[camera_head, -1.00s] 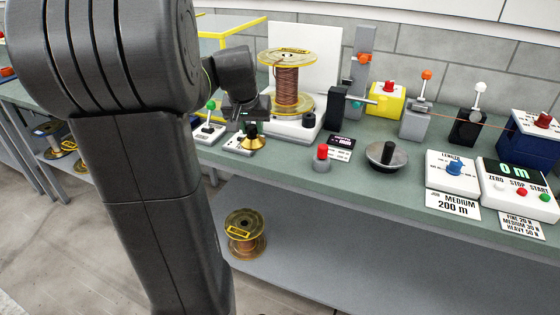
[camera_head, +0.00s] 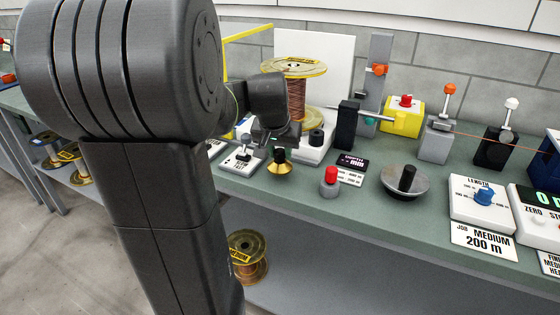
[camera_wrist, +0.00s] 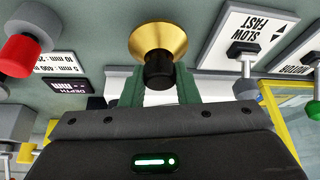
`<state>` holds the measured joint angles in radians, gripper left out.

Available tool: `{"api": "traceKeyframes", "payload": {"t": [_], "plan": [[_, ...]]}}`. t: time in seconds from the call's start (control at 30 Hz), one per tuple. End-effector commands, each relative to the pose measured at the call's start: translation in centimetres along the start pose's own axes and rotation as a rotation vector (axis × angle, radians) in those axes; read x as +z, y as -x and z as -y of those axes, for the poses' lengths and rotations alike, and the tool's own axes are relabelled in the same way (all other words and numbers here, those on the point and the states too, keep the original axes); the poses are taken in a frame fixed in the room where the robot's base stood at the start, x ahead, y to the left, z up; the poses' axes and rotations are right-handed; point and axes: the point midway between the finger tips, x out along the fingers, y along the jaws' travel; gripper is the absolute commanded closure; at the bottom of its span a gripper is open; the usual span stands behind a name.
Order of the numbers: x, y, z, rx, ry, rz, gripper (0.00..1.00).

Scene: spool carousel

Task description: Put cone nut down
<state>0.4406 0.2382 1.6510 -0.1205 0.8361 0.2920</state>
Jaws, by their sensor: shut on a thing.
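The cone nut is a brass cone with a black knob. In the wrist view the cone nut (camera_wrist: 160,38) sits ahead of my gripper (camera_wrist: 158,82), whose green fingers are shut on its black knob. In the head view the cone nut (camera_head: 279,166) is low over the green bench, wide end down, under my gripper (camera_head: 277,146). I cannot tell whether it touches the bench. My arm hides part of the bench behind it.
A copper wire spool (camera_head: 297,95) stands on a white base behind the nut. A switch box (camera_head: 242,160) is to its left. A red-topped grey knob (camera_head: 330,180) and a metal disc (camera_head: 405,182) are to its right. Bare bench lies between these.

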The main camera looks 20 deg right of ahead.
Motion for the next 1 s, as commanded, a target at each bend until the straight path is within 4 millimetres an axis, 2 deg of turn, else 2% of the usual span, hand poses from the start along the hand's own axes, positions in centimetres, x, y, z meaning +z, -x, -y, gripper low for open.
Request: {"api": "traceKeyframes", "payload": {"t": [0.1,0.17,0.53,0.57,0.63,0.67,1.0], "plan": [[0.9,-1.9,0.0,0.001,0.001,0.005,0.98],[1.1,-2.4,0.0,0.001,0.001,0.003,0.98],[1.3,-2.8,0.0,0.000,0.001,0.001,0.98],[1.2,-2.7,0.0,0.000,0.000,0.002,0.66],[1.2,-2.7,0.0,0.000,0.000,0.002,0.52],[1.2,-2.7,0.0,0.000,0.000,0.002,0.50],[1.0,-2.2,0.0,0.000,0.000,0.001,0.50]]}}
